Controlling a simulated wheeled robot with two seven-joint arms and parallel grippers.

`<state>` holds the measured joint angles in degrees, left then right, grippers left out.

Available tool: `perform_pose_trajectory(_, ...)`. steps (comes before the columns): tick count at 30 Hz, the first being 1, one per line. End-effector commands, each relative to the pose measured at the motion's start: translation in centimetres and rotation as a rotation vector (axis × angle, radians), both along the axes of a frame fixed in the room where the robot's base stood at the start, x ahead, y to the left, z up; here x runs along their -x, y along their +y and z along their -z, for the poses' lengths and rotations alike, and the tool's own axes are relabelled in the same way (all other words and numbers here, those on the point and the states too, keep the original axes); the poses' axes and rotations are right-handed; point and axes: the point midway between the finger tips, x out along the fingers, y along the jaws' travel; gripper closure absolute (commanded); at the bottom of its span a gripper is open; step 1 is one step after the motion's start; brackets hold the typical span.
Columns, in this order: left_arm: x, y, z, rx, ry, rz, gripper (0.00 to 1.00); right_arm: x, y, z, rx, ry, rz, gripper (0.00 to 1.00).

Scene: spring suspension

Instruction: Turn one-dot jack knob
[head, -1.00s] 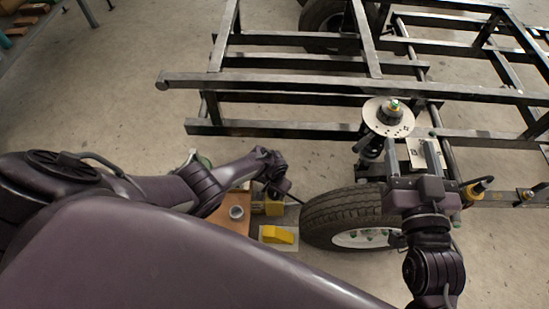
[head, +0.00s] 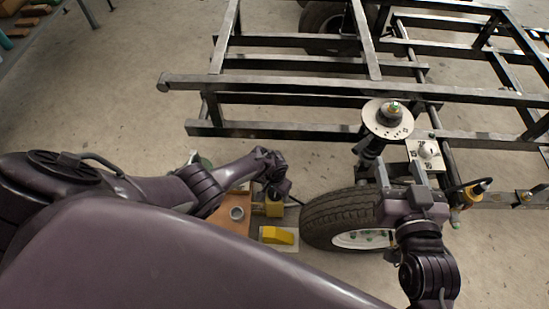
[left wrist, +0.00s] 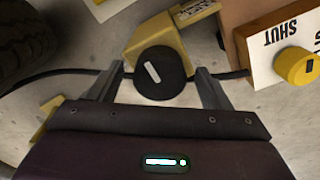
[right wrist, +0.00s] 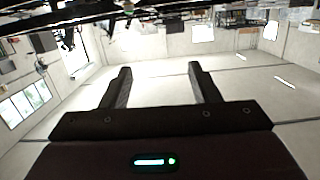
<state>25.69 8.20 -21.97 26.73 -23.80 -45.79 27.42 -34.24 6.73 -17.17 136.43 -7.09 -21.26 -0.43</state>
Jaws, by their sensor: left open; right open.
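In the left wrist view a round black knob (left wrist: 160,73) with a white bar mark sits on a yellow body (left wrist: 160,38). My left gripper (left wrist: 163,75) is open, with one finger on each side of this knob; I cannot tell whether they touch it. No dot mark is readable on it. In the head view my left gripper (head: 275,192) is low beside the yellow body (head: 274,208). My right gripper (head: 401,172) is open and empty above the wheel. A pale plate with a light knob (head: 425,150) lies just beyond it; its marks are too small to read.
A tire (head: 335,213) lies right of the left gripper. A yellow wedge (head: 278,235) is in front. A yellow knob (left wrist: 296,66) on a panel marked SHUT is close by. A spring strut with a round plate (head: 388,118) stands near the dark frame (head: 300,130). A cable crosses behind the black knob.

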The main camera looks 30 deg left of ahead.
Motion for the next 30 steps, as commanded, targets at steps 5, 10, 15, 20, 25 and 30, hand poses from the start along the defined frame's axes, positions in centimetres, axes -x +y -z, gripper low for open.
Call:
perform_pose_trajectory(5, 0.1, 0.0, -0.9, 0.0, 0.001, -0.001, 0.28, 1.6, -0.2, 4.1, 0.075, 0.187, -0.012, 0.44)
perform_pose_trajectory(10, 0.1, 0.1, -1.5, 0.0, 0.002, -0.001, 0.28, 3.7, -0.6, 7.8, 0.145, 0.359, -0.025, 0.44)
perform_pose_trajectory(15, 0.1, 0.1, -2.1, -0.001, 0.002, -0.001, 0.28, 6.4, -1.2, 11.1, 0.214, 0.53, -0.04, 0.44)
perform_pose_trajectory(20, 0.1, 0.1, -3.8, 0.0, 0.001, 0.0, 0.28, 9.0, -2.6, 13.3, 0.293, 0.711, -0.039, 0.44)
perform_pose_trajectory(25, 0.1, 0.1, -4.9, -0.001, 0.002, 0.0, 0.28, 11.8, -3.9, 15.1, 0.358, 0.868, -0.039, 0.44)
perform_pose_trajectory(30, 0.1, 0.1, -6.8, 0.0, 0.002, -0.003, 0.28, 12.1, -5.6, 14.7, 0.393, 0.949, -0.006, 0.44)
